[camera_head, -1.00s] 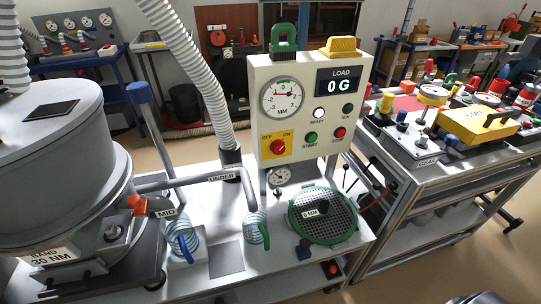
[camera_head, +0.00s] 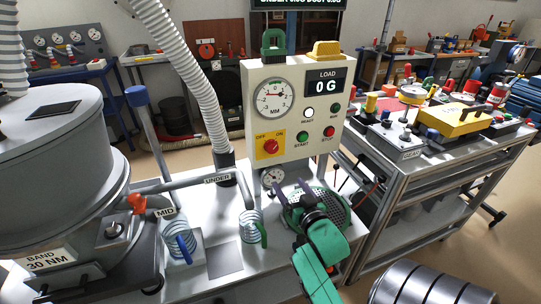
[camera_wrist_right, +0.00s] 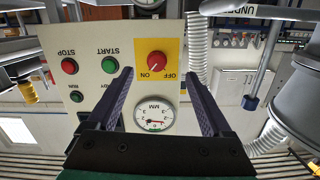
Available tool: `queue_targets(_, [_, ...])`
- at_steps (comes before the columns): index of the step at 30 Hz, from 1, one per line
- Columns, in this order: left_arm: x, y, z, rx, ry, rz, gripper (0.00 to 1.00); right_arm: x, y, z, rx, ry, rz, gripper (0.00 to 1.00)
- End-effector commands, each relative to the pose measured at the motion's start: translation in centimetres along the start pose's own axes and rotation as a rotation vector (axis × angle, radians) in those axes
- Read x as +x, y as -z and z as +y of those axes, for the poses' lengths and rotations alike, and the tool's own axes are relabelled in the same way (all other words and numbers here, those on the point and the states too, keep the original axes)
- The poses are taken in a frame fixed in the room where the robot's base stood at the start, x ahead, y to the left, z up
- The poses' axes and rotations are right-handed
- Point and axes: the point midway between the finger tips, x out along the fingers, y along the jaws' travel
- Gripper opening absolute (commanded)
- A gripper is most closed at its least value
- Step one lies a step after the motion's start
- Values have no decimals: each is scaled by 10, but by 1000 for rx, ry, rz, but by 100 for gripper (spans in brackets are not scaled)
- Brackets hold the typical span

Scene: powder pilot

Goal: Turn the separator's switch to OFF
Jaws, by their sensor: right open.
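The separator's switch is a red knob (camera_head: 270,147) on a yellow plate (camera_head: 262,155), low on the left of the cream control panel (camera_head: 295,75). OFF is printed at its upper left, ON at its upper right. The right wrist view shows the panel upside down, with the red knob (camera_wrist_right: 156,62) beyond the fingertips and its mark seeming to point toward ON. My right gripper (camera_head: 290,187) is below and right of the switch, in front of the panel. In the right wrist view my right gripper (camera_wrist_right: 159,76) is open and empty, apart from the knob. My left gripper is out of view.
The green-rimmed sieve (camera_head: 345,215) lies behind my right gripper, partly hidden. START (camera_head: 302,138) and STOP (camera_head: 328,132) buttons sit right of the switch. A grey pipe (camera_head: 190,185) and a white hose (camera_head: 200,85) are to the left.

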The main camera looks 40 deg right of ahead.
Motion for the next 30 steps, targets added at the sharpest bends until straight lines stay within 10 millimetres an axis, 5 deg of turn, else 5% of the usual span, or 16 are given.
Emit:
queue_targets(3, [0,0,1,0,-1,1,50,-1,22,7,15,-2,93,84])
queue_targets(7, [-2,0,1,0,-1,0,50,16,26,6,14,1,98,84])
queue_targets(21, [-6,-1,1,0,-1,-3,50,130,34,6,14,0,92,84])
queue_targets(30, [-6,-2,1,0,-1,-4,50,142,34,6,13,0,90,84])
